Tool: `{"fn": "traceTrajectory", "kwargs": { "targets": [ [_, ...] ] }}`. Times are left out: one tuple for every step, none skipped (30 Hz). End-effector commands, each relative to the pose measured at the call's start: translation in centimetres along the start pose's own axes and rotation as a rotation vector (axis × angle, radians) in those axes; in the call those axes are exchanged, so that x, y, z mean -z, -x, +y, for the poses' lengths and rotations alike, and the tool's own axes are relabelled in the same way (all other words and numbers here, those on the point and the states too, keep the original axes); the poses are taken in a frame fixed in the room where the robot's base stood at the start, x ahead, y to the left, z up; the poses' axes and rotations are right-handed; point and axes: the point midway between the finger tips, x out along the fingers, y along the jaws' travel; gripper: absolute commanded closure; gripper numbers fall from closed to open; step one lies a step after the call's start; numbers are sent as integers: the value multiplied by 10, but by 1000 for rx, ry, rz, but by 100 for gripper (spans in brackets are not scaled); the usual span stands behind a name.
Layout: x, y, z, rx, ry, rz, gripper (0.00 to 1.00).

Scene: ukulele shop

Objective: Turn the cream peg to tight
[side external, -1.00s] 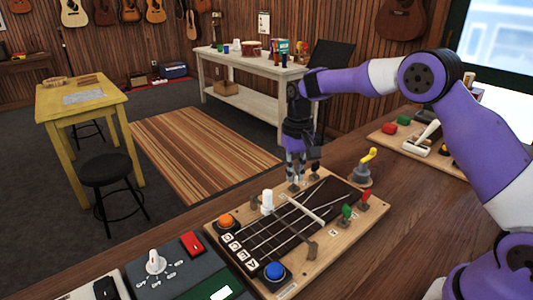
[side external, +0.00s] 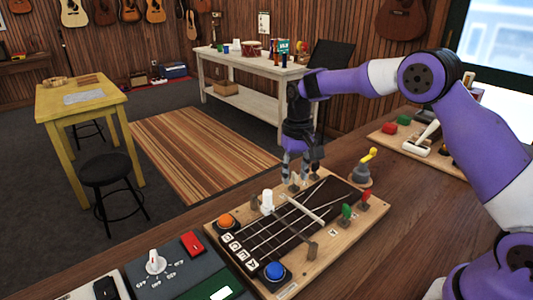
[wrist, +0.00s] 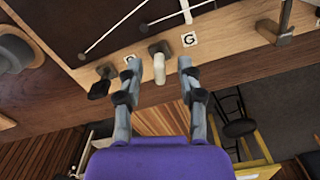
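The cream peg (wrist: 159,67) stands at the edge of the wooden board (side external: 340,235), beside a tile lettered G (wrist: 190,39). Its stem is dark. My gripper (wrist: 159,66) is open, with one finger on each side of the peg and a visible gap on both sides. In the side view my gripper (side external: 295,180) points down at the far edge of the board, and its fingers mostly hide the peg. A dark peg (wrist: 101,79) sits just left of the cream one in the wrist view.
A green peg (side external: 346,211) and a red peg (side external: 365,197) stand on the near right of the board. A white upright piece (side external: 267,200), an orange button (side external: 227,221) and a blue button (side external: 274,271) are also on it. A yellow-handled lever (side external: 365,162) stands close behind.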

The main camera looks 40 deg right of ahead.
Motion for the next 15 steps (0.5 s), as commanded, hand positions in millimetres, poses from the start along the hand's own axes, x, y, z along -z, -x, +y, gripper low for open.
{"fn": "traceTrajectory", "kwargs": {
  "targets": [
    [0,0,0,0,-1,1,57],
    [0,0,0,0,-1,1,57],
    [0,1,0,0,-1,2,57],
    [1,2,0,0,-1,2,57],
    [1,4,0,0,-2,3,57],
    [1,8,0,1,-2,5,57],
    [1,12,0,1,-2,6,57],
    [1,17,0,1,-2,6,57],
    [2,24,0,2,-2,7,57],
    [1,31,0,2,-2,7,57],
    [1,38,0,2,-1,8,57],
    [2,47,0,2,-1,7,57],
    [2,54,0,2,-1,8,57],
    [1,62,0,2,-1,8,57],
    [2,71,0,2,-1,8,57]
  ]
}}
